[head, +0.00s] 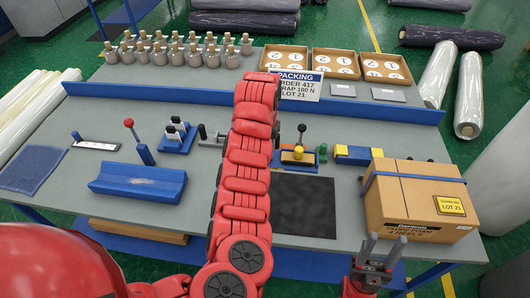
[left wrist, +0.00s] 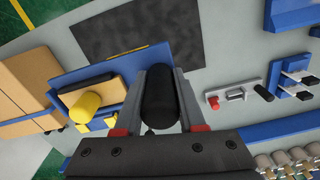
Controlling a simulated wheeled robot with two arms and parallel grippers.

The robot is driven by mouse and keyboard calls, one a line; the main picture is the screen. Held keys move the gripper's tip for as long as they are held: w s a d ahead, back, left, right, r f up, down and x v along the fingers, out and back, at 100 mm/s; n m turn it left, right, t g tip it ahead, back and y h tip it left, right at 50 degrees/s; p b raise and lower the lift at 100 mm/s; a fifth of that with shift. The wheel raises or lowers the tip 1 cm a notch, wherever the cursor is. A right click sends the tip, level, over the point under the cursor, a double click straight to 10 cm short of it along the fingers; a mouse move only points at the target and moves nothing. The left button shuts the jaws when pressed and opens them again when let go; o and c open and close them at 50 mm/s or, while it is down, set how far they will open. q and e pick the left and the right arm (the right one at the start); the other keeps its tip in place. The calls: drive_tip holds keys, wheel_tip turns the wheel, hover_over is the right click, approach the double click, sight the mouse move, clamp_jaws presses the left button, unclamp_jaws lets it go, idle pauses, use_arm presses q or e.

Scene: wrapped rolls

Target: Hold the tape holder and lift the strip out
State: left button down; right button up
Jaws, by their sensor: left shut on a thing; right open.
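The tape holder (head: 297,160) stands on the bench, with a blue base, a tan block, a yellow knob (head: 298,152) and an upright black handle (head: 302,129). In the left wrist view its blue plate (left wrist: 75,80) and yellow knob (left wrist: 84,107) lie left of my fingers. My right gripper (head: 380,255) is open and empty, near the bench's front edge.
A dark mat (head: 304,205) lies in front of the holder. A blue cradle (head: 138,187) lies left of my arm. A blue ledge (head: 385,108) runs behind.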

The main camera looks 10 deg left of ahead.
use_arm(q)
drive_tip(key=shift+f, duration=0.15)
idle(0.3)
drive_tip(key=shift+f+b, duration=1.25)
drive_tip(key=shift+f, duration=0.15)
drive_tip(key=shift+f, duration=0.4)
drive_tip(key=shift+f+b, duration=0.85)
drive_tip(key=shift+b, duration=0.05)
drive_tip(key=shift+f+b, duration=1.85)
drive_tip(key=shift+f, duration=1.05)
wheel_tip(320, 180, down, 11)
drive_tip(key=b, duration=0.5)
idle(0.8)
